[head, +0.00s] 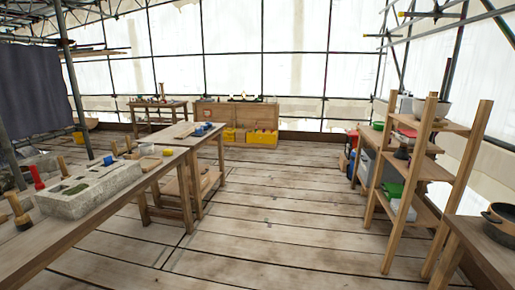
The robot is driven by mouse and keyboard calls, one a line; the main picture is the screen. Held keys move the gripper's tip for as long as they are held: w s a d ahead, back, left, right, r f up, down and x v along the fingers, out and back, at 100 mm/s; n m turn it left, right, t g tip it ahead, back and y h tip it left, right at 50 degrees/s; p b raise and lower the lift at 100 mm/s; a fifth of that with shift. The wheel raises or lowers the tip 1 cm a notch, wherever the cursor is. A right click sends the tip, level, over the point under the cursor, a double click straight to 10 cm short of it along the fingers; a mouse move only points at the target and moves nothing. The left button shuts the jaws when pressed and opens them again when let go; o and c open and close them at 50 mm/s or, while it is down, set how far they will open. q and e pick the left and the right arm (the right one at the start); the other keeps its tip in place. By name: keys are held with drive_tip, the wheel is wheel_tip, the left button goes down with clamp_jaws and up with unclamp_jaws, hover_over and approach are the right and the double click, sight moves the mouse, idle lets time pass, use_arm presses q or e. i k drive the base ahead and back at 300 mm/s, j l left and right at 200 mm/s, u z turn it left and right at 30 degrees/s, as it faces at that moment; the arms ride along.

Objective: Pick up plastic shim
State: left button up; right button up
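I cannot make out the plastic shim for certain at this distance. Small coloured items lie on the tables: a blue item (197,131) on the middle wooden table, a blue item (108,160) by the stone block, and a small yellow item (168,152) near the right end of the long bench. Any of these is too small to name. Neither of my grippers is in view.
A long workbench (35,247) at the left carries a pale stone block (88,189) and wooden-handled tools. A wooden shelf rack (421,210) stands right, near a table with a pot (498,222). Yellow bins (262,137) sit far back. The central plank floor (265,210) is clear.

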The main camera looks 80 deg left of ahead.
sight(108, 160)
drive_tip(key=u, duration=4)
